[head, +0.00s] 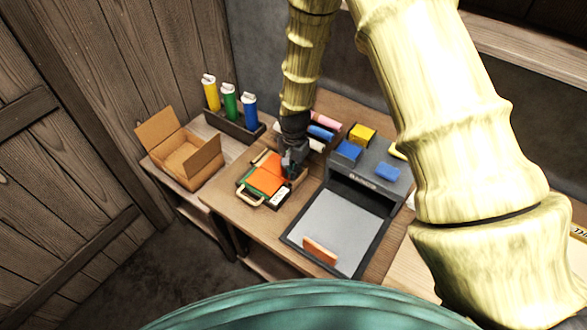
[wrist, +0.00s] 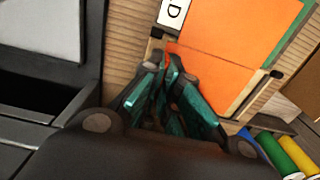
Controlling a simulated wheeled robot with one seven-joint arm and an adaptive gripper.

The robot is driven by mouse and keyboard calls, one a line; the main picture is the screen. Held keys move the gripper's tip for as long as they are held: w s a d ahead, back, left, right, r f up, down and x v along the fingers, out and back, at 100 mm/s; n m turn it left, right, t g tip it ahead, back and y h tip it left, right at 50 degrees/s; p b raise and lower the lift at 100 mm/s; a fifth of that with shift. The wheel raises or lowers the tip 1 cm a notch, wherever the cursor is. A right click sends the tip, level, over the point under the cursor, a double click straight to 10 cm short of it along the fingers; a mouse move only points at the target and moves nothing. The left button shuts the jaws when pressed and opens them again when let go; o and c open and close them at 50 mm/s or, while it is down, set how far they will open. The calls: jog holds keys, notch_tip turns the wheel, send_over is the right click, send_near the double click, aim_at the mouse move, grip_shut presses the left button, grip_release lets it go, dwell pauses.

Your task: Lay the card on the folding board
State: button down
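The orange card (head: 266,181) lies over the folding board (head: 250,198), a small framed board with green showing at its edge and a tan handle at the front. A crease or seam crosses the orange. In the wrist view the orange card (wrist: 235,45) fills the upper middle, with a green strip along its far edge. My gripper (head: 288,172) is low at the right edge of the board. In the wrist view my gripper's teal fingers (wrist: 180,75) converge at the near edge of the orange. Whether they pinch the card is hidden.
An open cardboard box (head: 181,161) stands left. Yellow, green and blue bottles (head: 231,104) stand in a dark rack behind it. A grey machine (head: 335,220) with a flat bed holds an orange-brown block (head: 320,250). Coloured rolls (head: 322,131) lie behind my gripper. A white label (head: 280,196) is on the board's corner.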

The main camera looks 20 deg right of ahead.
jog(key=shift+f, duration=0.1)
jog(key=c, duration=1.6)
grip_release()
jog(key=shift+o, duration=0.2)
notch_tip(320, 180, up, 12)
jog(key=shift+s+f, duration=0.1)
